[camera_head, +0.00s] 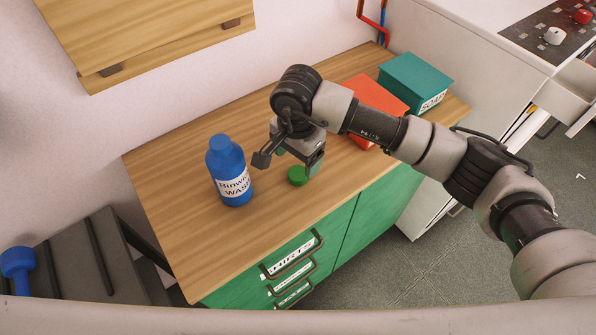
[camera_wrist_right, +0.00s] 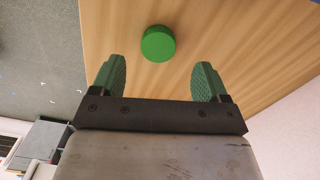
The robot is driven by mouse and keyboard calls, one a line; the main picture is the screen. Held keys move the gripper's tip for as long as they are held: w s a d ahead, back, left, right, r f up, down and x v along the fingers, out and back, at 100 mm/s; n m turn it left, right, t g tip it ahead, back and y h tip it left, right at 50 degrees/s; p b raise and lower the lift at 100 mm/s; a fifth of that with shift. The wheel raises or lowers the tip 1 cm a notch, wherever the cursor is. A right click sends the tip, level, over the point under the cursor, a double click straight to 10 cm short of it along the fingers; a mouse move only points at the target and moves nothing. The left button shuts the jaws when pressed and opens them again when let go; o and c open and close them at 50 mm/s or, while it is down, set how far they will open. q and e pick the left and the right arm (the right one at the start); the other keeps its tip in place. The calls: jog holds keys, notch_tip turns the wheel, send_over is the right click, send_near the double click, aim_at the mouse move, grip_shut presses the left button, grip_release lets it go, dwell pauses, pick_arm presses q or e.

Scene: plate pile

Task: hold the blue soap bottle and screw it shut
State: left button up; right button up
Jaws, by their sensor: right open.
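The blue soap bottle (camera_head: 229,172) stands upright on the wooden counter, with a white label on its front and a blue top. A round green cap (camera_head: 298,176) lies on the counter to the right of the bottle, apart from it. My right gripper (camera_head: 290,163) is open and empty above the counter, close to the green cap. In the right wrist view the green cap (camera_wrist_right: 158,43) lies beyond the gap between the two green fingertips of my right gripper (camera_wrist_right: 158,75). My left gripper is not in view.
A red-orange box (camera_head: 375,95) and a teal box (camera_head: 415,82) stand at the counter's back right, partly behind my right arm. A wooden cabinet (camera_head: 150,35) hangs above. The counter's front left (camera_head: 195,255) is clear. A blue dumbbell-like object (camera_head: 18,262) is at lower left.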

aim_at(298, 173)
jog(key=shift+f, duration=0.15)
notch_tip(298, 173, down, 5)
jog(key=shift+s+r+p, duration=0.1)
jog(key=shift+p, duration=0.8)
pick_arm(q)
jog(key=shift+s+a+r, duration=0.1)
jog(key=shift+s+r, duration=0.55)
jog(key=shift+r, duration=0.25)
pick_arm(e)
jog(key=shift+c, duration=0.2)
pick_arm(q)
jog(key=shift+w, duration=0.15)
pick_arm(e)
jog(key=shift+d, duration=0.1)
jog(key=c, duration=0.9)
